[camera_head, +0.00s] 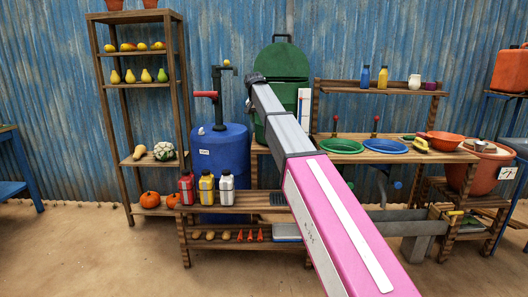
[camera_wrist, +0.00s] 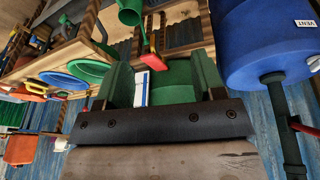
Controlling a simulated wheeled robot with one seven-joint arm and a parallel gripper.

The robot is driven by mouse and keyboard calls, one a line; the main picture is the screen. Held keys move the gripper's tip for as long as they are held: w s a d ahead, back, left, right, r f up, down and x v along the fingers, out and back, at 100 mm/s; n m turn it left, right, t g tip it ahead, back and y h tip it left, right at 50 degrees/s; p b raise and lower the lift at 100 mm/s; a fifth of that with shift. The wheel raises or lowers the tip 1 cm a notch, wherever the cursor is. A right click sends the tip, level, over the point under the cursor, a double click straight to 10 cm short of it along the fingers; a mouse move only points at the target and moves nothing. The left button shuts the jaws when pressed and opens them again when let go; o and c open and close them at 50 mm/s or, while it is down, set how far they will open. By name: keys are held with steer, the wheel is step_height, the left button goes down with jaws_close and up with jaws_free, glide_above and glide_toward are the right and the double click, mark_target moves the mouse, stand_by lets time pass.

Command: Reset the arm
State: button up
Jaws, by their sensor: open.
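My arm (camera_head: 335,220), with a pink and white near link and a grey far link, reaches up and left across the head view. My gripper (camera_head: 253,78) is a small dark shape at its far end, in front of the green lidded tank (camera_head: 285,62) and above the work bench. In the wrist view, which is turned over, my gripper (camera_wrist: 163,75) shows as two green fingers standing apart on a dark bar. It is open, and nothing is clearly held between the fingers. The arm hides part of the bench and tank.
A blue drum (camera_head: 222,150) with a dark pump stands left of the arm. A wooden shelf (camera_head: 117,120) with fruit stands farther left. Green (camera_head: 341,145) and blue (camera_head: 386,146) dishes lie on the right bench. Several canisters (camera_head: 207,188) stand on a low bench.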

steer(key=s+d+f, duration=0.4)
steer(key=s+f, duration=0.1)
steer(key=f, duration=0.4)
steer(key=s+d+f+n+g, duration=0.1)
steer(key=s+d+f, duration=0.3)
steer(key=f, duration=0.6)
steer(key=s+d+f, duration=0.4)
steer(key=s+f, duration=0.1)
steer(key=f, duration=0.4)
steer(key=s+d+f+g, duration=0.1)
steer(key=s+d+f, duration=0.3)
steer(key=s+f, duration=0.5)
steer(key=s+d+f+n+y, duration=0.1)
steer(key=s+d+f, duration=0.3)
steer(key=s+f, duration=0.6)
steer(key=s, duration=0.4)
steer(key=shift+s+d+f+n+g+y, duration=0.15)
steer(key=shift+s+d+n+g+y, duration=0.15)
steer(key=shift+d+g, duration=0.1)
